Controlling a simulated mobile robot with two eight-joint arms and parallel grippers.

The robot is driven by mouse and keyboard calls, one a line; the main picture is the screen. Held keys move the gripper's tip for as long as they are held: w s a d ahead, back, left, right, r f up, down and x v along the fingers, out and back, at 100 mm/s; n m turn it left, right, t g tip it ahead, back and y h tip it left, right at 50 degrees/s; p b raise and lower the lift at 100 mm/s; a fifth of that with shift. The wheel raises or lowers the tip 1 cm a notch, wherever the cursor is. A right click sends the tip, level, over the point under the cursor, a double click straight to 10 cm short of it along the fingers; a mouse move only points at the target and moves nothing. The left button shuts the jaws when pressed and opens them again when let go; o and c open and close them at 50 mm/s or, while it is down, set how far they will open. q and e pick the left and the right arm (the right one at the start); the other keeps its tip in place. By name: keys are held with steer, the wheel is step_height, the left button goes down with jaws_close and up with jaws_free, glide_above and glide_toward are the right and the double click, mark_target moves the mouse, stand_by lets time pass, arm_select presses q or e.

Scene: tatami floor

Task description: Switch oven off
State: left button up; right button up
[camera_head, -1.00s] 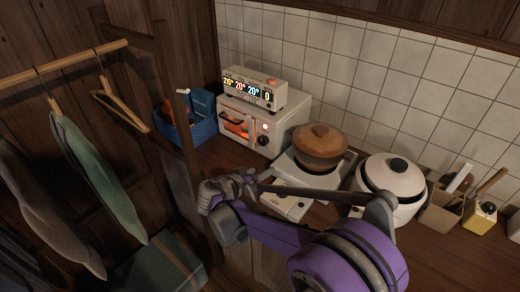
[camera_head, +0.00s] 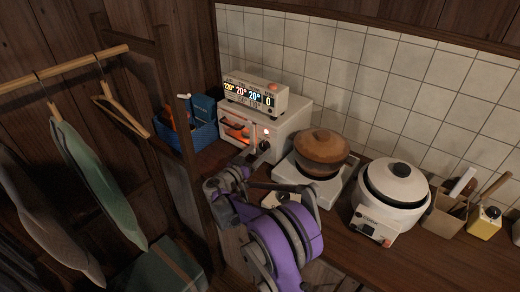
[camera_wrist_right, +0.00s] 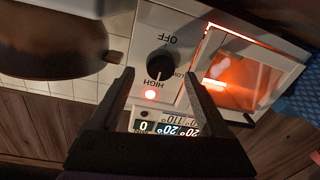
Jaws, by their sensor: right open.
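The white toaster oven (camera_head: 292,124) stands on the counter in the corner, its window glowing orange. In the right wrist view, upside down, its black knob (camera_wrist_right: 162,62) sits between OFF and HIGH labels, its pale mark toward HIGH. The glowing oven window (camera_wrist_right: 235,75) is to the right. My right gripper (camera_head: 258,150) is in front of the oven's control side. In the wrist view its open fingers (camera_wrist_right: 160,74) spread to either side of the knob; whether they touch it I cannot tell. My left gripper is not in view.
A display box (camera_head: 255,92) sits on the oven. A blue basket (camera_head: 203,134) is to its left. A brown pot (camera_head: 321,148) on a white stove and a white rice cooker (camera_head: 395,185) stand to the right. A clothes rack with hangers (camera_head: 118,110) is at the left.

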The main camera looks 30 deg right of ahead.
steer(key=shift+x, duration=0.95)
steer(key=shift+c, duration=0.2)
jaws_close()
